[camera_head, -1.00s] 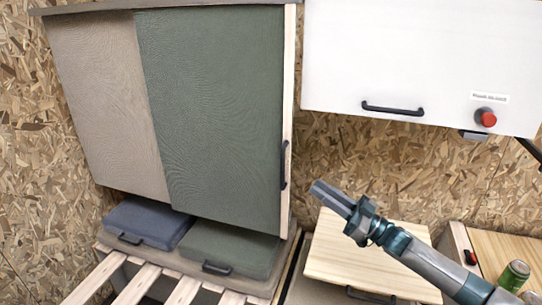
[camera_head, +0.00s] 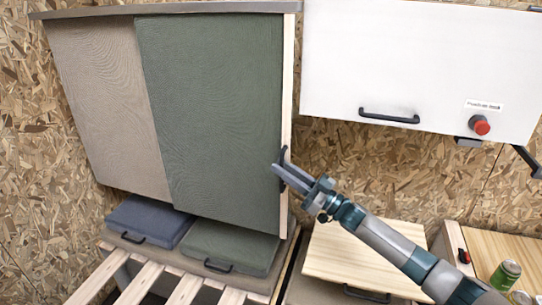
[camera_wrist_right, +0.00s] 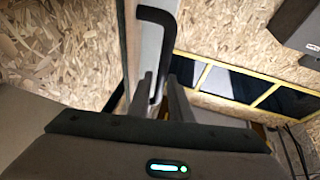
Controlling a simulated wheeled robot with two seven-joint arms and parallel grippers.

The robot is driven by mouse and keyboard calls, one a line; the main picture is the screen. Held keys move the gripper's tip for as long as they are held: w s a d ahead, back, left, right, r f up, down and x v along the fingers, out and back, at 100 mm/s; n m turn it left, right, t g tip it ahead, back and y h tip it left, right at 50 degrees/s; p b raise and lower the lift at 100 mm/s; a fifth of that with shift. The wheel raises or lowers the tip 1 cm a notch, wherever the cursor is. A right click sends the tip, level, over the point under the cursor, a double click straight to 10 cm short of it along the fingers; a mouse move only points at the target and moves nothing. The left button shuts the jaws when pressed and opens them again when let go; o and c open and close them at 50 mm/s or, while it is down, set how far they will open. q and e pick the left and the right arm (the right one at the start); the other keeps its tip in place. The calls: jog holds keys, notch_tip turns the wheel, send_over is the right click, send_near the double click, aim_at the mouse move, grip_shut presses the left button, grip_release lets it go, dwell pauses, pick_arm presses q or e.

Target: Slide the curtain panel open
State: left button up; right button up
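The green curtain panel (camera_head: 215,110) hangs on the right part of the cabinet front, beside a beige panel (camera_head: 105,100). Its pale wooden right edge strip (camera_head: 288,90) carries a dark vertical handle (camera_head: 283,153), which also shows in the wrist view (camera_wrist_right: 156,45). My right gripper (camera_head: 281,172) is at the lower part of this handle. In the wrist view the fingers (camera_wrist_right: 163,90) are apart, with the handle's lower end between them or just in front; contact cannot be told. My left gripper is not in view.
A white cabinet (camera_head: 410,60) with a dark handle and red button (camera_head: 480,125) hangs at the right. A wooden board (camera_head: 360,260) and green can (camera_head: 506,273) are at lower right.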

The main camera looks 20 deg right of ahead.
aim_at(271, 160)
jog(key=shift+p+x, duration=0.55)
jog(key=shift+x, duration=1.8)
jog(key=shift+c, duration=0.5)
grip_shut()
